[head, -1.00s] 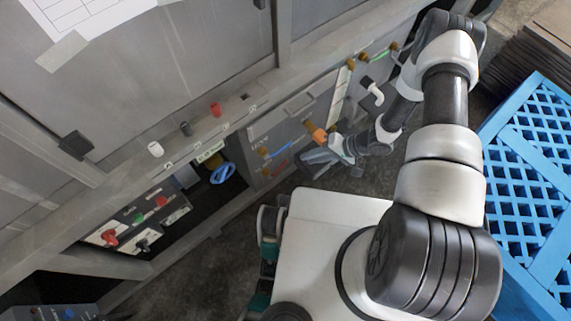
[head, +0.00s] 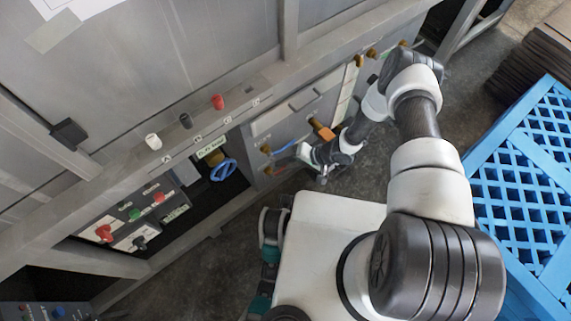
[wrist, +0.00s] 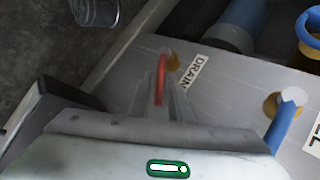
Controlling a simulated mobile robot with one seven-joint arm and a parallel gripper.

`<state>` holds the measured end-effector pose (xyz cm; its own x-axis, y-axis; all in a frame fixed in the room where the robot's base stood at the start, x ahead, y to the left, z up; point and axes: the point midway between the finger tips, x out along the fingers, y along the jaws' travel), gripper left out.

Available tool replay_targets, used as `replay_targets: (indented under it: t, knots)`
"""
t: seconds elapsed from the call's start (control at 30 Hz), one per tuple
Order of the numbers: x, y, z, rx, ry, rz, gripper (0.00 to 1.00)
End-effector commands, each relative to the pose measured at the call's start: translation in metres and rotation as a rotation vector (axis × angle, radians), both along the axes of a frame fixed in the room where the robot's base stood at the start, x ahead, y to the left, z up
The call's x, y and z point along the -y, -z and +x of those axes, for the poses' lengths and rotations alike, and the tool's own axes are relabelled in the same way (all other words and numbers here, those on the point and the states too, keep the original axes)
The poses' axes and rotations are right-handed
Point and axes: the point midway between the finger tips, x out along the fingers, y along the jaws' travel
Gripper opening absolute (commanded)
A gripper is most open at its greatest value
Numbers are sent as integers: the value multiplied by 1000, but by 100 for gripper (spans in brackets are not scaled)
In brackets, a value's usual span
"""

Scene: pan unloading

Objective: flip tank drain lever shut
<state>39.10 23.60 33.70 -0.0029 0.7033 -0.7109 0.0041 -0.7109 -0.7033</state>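The red drain lever (wrist: 160,80) shows in the wrist view, standing out from a brass fitting (wrist: 173,62) on the grey panel. A white label reading DRAIN (wrist: 196,71) is just right of it. My gripper (wrist: 163,88) has its narrow fingertips at the lever, which appears in line between them. Whether the fingers press on it cannot be told. In the head view my gripper (head: 306,156) is low, in front of the panel, and it hides most of the lever.
A blue lever (wrist: 283,124) on a brass valve is right of the drain lever. An orange fitting (head: 322,130) is above my gripper. A metal can (wrist: 95,10) is on the floor. A blue slatted pallet (head: 520,165) is at the right.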

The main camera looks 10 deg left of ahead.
Motion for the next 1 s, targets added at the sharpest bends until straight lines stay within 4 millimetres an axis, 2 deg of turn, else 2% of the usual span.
replay_targets:
  t: [0.13, 0.23, 1.0]
  knots:
    - [0, 0, 0, 0, 0, 0, 16]
    - [0, 0, 0, 0, 0, 0, 0]
    - [-1, 7, -2, -93, -2, 80, 0]
